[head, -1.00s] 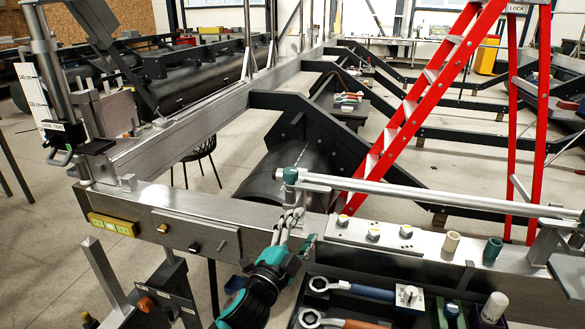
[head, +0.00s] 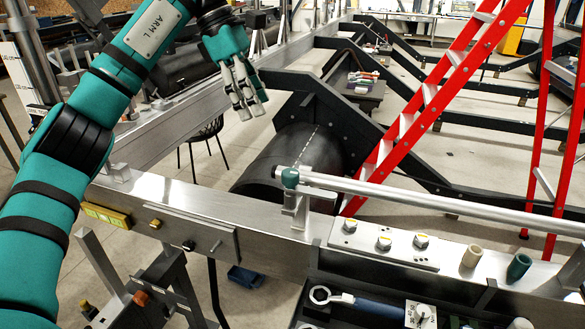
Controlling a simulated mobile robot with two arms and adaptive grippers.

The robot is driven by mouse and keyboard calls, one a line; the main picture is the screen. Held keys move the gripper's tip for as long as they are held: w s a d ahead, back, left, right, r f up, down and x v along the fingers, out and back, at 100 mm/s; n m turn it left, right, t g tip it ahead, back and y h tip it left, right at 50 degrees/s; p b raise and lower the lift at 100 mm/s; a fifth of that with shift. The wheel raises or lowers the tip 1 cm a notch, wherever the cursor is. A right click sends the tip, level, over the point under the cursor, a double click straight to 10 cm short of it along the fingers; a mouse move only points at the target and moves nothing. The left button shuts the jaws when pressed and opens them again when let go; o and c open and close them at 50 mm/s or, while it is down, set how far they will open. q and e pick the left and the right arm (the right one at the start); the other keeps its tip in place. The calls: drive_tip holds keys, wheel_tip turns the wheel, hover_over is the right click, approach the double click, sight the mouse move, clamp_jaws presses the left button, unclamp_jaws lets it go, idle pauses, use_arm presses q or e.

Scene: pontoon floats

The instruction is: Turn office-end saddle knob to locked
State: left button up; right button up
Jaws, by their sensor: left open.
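My left gripper (head: 247,98) hangs from the teal arm at the upper left, fingers downward, spread and empty. In the picture it is over the gap above the dark cylindrical float (head: 285,175), apart from any knob. An orange-brown knob (head: 140,298) shows low on the left, beside a dark stand with small labels. My right gripper is not in view.
The metal front beam (head: 205,210) crosses the foreground, with a long silver rod (head: 420,197) above its right part. A red ladder (head: 430,95) stands behind it. A blue-handled wrench (head: 350,303) lies in the tray at the bottom. My left arm hides the left side.

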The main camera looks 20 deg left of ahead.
use_arm(q)
approach(290, 172)
drive_tip(key=p+x, duration=0.1)
drive_tip(key=x, duration=0.9)
drive_tip(key=shift+d+f, duration=0.1)
drive_tip(key=shift+f, duration=0.1)
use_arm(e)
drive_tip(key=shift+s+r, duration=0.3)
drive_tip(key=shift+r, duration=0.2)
use_arm(q)
clamp_jaws()
